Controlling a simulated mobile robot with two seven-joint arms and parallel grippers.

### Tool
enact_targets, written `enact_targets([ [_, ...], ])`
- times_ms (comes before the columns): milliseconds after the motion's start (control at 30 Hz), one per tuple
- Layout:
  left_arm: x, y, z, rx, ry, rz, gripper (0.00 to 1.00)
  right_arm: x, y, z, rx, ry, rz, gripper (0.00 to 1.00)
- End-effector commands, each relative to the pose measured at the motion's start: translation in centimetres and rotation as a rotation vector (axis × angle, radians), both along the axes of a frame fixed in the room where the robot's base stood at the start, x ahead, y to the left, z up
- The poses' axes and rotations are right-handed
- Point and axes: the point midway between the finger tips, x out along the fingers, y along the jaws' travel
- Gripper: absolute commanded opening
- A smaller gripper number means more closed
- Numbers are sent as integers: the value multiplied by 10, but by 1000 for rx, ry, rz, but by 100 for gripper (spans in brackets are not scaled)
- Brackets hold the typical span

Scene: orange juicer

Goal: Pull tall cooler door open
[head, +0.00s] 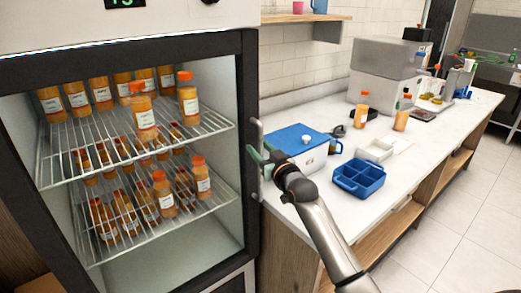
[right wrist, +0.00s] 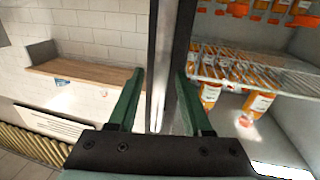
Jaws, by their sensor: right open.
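The tall cooler (head: 250,90) fills the left of the head view, with a dark-framed glass door that looks shut. A slim vertical metal handle (head: 260,132) runs down the door's right edge. My right gripper (head: 254,158) is at the lower part of this handle, its green fingers pointing at the door frame. In the right wrist view the fingers (right wrist: 160,73) are open, one on each side of the pale vertical handle (right wrist: 157,105). I cannot tell whether either finger touches it. My left gripper is not in view.
Wire shelves (head: 90,165) in the cooler hold several orange juice bottles (head: 144,118). Right of the cooler, a white counter (head: 330,215) carries a blue-lidded box (head: 296,137), a blue caddy (head: 360,179) and a grey machine (head: 385,70). Tiled floor (head: 450,220) is clear at the right.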

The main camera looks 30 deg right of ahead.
Motion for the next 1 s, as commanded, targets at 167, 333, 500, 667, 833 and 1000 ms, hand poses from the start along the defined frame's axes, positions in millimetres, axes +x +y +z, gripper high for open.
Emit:
enact_targets([
  [167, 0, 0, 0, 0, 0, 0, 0, 0, 0, 0, -1, 0, 0, 50],
  [333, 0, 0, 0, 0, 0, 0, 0, 0, 0, 0, -1, 0, 0, 30],
  [500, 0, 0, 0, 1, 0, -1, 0, 0, 0, 0, 0, 1, 0, 11],
  [667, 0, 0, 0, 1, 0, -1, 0, 0, 0, 0, 0, 1, 0, 0],
  [833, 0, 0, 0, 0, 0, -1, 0, 0, 0, -1, 0, 1, 0, 0],
  [1000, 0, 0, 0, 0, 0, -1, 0, 0, 0, -1, 0, 1, 0, 0],
])
